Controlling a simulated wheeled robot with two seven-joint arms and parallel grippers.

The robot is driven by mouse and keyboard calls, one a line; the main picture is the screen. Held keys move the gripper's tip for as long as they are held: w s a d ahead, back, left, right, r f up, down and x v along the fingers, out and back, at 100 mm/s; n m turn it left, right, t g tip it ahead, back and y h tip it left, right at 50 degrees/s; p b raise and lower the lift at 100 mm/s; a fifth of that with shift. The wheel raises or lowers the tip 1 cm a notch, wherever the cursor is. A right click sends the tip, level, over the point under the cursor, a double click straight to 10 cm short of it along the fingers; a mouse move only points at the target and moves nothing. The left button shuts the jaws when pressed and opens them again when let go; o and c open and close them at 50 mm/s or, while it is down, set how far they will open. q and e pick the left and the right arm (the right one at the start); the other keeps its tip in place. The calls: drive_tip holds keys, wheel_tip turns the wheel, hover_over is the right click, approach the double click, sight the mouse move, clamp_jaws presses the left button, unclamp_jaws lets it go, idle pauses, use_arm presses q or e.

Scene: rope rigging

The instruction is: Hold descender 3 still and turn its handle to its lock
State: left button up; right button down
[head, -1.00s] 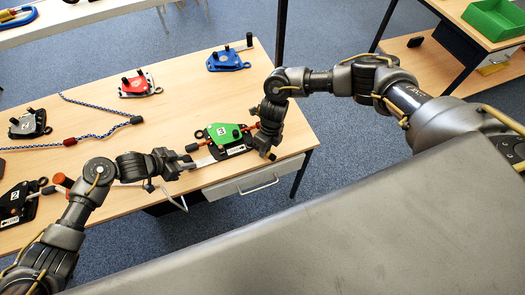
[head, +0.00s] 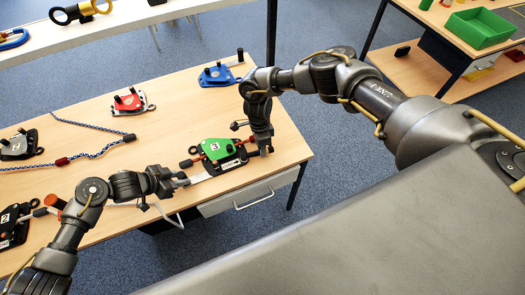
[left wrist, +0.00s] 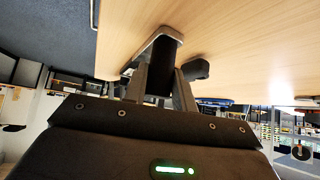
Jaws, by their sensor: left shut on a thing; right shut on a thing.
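Descender 3 (head: 217,148) has a green cover marked 3 on a dark plate and lies near the table's front right. My left gripper (head: 178,182) is at its left end, by a light grey bar. In the left wrist view, the left gripper (left wrist: 160,85) is shut on a dark upright grip (left wrist: 164,50) standing on a light flat lever (left wrist: 135,52), which looks like the handle. My right gripper (head: 263,152) is shut at the right end of descender 3, pointing down. Its fingers hide what they hold, seemingly part of the descender's body.
Red (head: 132,102) and blue (head: 217,75) descenders lie farther back. A grey one (head: 18,146) and descender 2 (head: 12,225) are at the left. A blue-white rope (head: 95,153) crosses the table (head: 165,120). A drawer (head: 250,192) sits below the front edge.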

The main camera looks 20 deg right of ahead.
drive_tip(key=shift+w+n, duration=0.45)
drive_tip(key=shift+n, duration=0.45)
drive_tip(key=c, duration=1.2)
unclamp_jaws()
drive_tip(key=shift+c, duration=0.2)
wheel_tip(320, 180, up, 12)
drive_tip(key=w, duration=0.2)
drive_tip(key=shift+w+f, duration=0.15)
drive_tip(key=shift+w, duration=0.05)
